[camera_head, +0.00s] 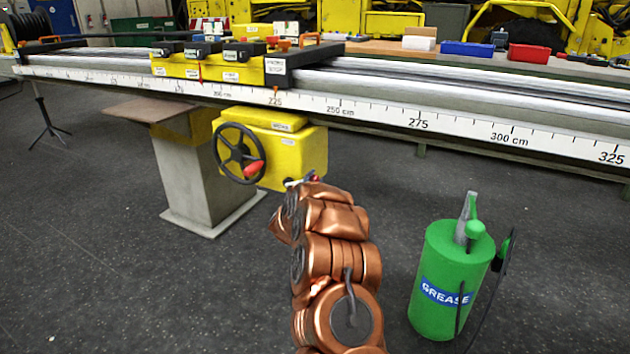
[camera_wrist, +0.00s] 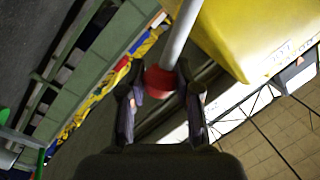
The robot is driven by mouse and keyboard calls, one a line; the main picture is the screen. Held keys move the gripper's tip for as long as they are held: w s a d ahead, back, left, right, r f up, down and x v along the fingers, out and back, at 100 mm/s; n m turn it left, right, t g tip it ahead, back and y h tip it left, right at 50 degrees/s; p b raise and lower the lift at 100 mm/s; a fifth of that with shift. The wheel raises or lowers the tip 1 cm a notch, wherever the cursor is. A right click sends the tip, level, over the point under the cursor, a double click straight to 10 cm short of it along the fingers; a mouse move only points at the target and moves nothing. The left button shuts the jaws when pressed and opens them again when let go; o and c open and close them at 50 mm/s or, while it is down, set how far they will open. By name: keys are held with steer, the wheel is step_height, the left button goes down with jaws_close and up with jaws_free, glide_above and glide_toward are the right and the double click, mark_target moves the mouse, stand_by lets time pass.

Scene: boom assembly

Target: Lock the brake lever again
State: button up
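The brake lever is a light metal rod with a red knob. In the wrist view the rod (camera_wrist: 180,38) comes down from the top beside a yellow housing (camera_wrist: 245,35), and its red knob (camera_wrist: 159,82) sits between my fingertips. My gripper (camera_wrist: 160,80) appears shut on the knob, with a dark finger close against each side. In the head view my copper-coloured arm reaches to the yellow brake box (camera_head: 285,150). The lever end shows only as a small light and red bit at the arm's tip; my arm hides most of my gripper there.
A black handwheel (camera_head: 238,153) with a red handle is on the box's left. The rail with a centimetre scale (camera_head: 345,108) runs above. A grey pedestal (camera_head: 195,185) stands left. A green grease can (camera_head: 440,290) stands on the floor right of my arm.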

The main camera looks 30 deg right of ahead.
jaws_close()
